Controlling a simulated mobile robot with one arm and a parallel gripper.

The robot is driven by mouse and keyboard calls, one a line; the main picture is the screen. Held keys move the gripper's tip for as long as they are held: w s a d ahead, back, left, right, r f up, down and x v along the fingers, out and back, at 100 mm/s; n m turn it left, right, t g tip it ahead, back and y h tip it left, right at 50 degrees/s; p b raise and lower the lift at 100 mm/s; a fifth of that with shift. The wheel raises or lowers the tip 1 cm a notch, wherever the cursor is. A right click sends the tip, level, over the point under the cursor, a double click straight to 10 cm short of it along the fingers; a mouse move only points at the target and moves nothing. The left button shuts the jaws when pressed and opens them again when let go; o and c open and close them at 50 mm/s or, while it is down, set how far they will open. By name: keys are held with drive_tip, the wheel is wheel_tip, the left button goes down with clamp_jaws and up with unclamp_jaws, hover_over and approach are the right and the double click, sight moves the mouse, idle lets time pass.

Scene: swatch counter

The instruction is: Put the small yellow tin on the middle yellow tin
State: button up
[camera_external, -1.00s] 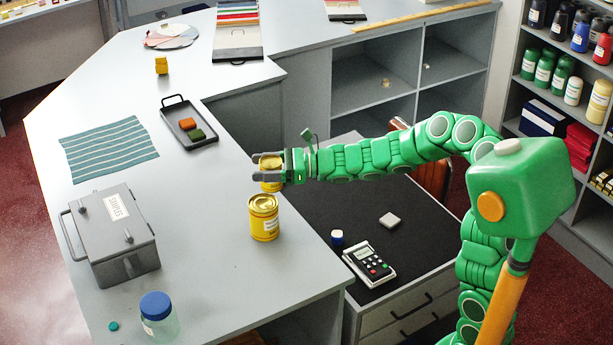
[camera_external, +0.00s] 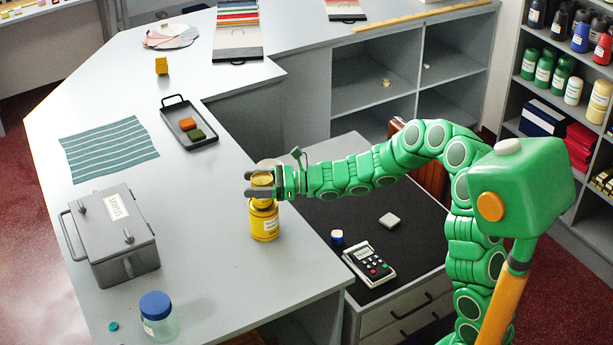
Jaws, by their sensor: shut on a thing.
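My gripper (camera_external: 258,186) is shut on the small yellow tin (camera_external: 262,180), with a dark finger on either side of it. The tin is upright, directly above a larger yellow tin (camera_external: 265,225) with a pale label, which stands near the counter's inner edge. The fingers and the held tin cover most of the larger tin's lid, and I cannot tell whether the two tins touch. A pale, tan-topped thing (camera_external: 268,163) shows just behind the held tin. It is mostly hidden, and I cannot tell whether it is another tin.
A grey samples box (camera_external: 125,240) and a blue-lidded jar (camera_external: 159,318) stand on the counter to the left and front. A black tray (camera_external: 190,125) with orange and green blocks and a striped cloth (camera_external: 108,150) lie farther back. Bare counter (camera_external: 205,215) separates the box from the tins.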

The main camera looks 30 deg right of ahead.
drive_tip(key=shift+f, duration=0.15)
drive_tip(key=o, duration=1.3)
drive_tip(key=shift+c, duration=0.2)
drive_tip(key=v, duration=1.2)
